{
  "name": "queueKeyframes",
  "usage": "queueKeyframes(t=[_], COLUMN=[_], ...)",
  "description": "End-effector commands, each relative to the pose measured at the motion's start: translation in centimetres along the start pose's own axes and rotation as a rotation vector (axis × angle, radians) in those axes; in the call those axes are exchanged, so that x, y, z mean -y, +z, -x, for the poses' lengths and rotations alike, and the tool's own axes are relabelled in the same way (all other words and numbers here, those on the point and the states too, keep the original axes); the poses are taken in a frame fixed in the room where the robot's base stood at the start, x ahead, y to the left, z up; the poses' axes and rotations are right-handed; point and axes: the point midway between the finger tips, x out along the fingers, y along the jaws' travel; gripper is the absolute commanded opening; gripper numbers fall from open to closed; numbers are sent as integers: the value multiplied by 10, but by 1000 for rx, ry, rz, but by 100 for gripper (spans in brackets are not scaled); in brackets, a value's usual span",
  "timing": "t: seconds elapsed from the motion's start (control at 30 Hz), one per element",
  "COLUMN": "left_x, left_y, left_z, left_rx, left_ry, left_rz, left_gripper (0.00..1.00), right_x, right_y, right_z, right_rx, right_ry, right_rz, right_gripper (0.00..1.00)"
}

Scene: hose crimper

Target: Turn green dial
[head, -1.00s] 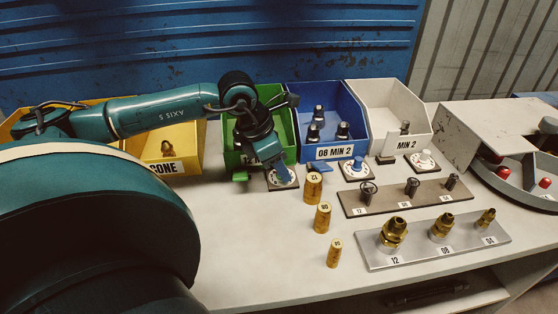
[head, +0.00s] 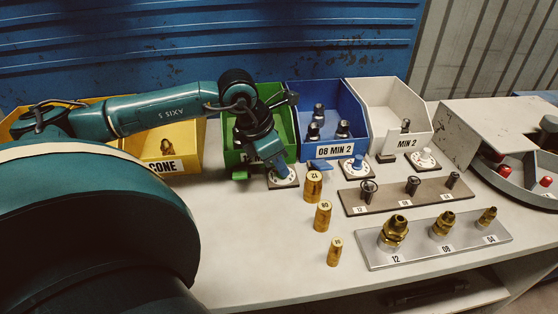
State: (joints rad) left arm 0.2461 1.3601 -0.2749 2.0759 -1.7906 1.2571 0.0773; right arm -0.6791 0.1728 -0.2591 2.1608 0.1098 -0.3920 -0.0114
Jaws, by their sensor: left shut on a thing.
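The green dial's square base with a white scale ring (head: 284,181) lies on the bench in front of the green bin (head: 236,157). Its knob is hidden behind my left gripper (head: 281,170). My left arm reaches in from the left and its gripper points down over this dial, shut on the knob. A blue dial (head: 357,166) stands to the right, in front of the blue bin (head: 337,152). A white dial (head: 425,158) stands farther right, in front of the white bin (head: 408,144). My right gripper is not in view.
Several brass cylinders (head: 323,214) stand close to the right and front of the dial. A brown plate (head: 389,203) with fittings and a grey plate (head: 374,260) lie to the right. The yellow bin (head: 177,166) is left. Bare bench lies at front left.

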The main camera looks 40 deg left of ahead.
Motion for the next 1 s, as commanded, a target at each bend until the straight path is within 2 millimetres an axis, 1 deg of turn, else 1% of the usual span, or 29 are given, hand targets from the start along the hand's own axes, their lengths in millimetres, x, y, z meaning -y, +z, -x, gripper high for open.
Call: queueKeyframes(t=[0.03,0.2,0.4,0.5,0.7,1.0], left_x=[0,1,2,2,3,3], left_y=[-1,-1,0,0,1,1], left_z=[-2,-3,-2,-2,-1,0], left_rx=[1,3,3,3,2,1], left_ry=[9,47,100,124,162,185], left_rz=[16,108,238,297,390,446], left_gripper=[0,0,0,0,0,0], right_x=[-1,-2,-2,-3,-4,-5], right_y=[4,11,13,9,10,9], right_z=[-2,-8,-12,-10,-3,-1], right_rx=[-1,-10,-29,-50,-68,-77], right_ry=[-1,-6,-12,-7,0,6], right_rz=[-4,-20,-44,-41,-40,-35], right_gripper=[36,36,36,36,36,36])
